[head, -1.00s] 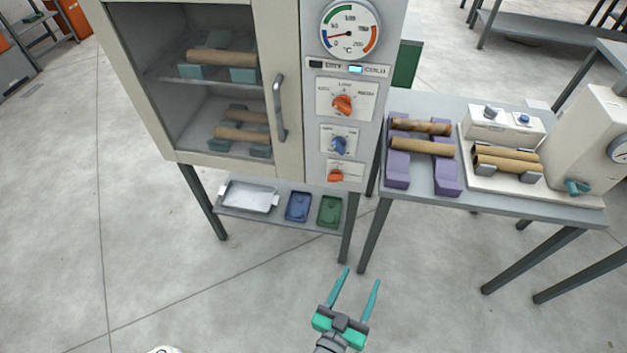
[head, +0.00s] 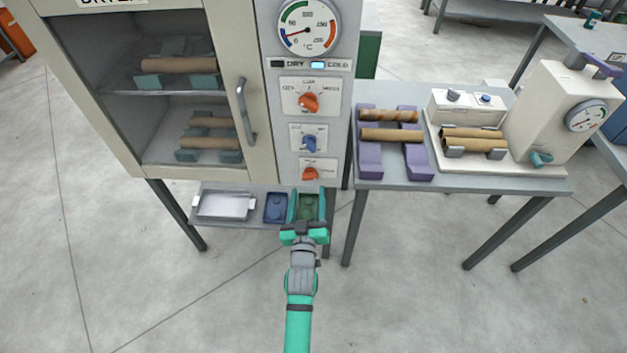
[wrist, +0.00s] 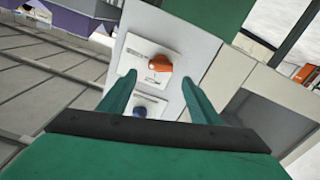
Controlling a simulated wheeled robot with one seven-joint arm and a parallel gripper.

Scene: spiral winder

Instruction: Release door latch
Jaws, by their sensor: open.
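The dryer cabinet's closed glass door (head: 110,85) fills the upper left of the head view, with a grey bar handle (head: 246,110) on its right side. The control panel to the right carries a large orange knob (head: 309,102), a blue knob (head: 310,143) and a smaller orange knob (head: 311,174) lowest. No part is readably marked as the latch. My gripper (head: 307,200) is open and empty, below the lowest knob and over the lower shelf in the picture. In the wrist view an orange knob (wrist: 160,62) shows between the fingertips, apart from them, with a blue knob (wrist: 139,111) nearby.
A lower shelf holds a metal tray (head: 222,207), a blue tray (head: 275,208) and a green tray (head: 309,207), partly hidden by my gripper. A table on the right bears purple racks (head: 369,160) with tubes and a cream machine (head: 545,115). The floor in front is clear.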

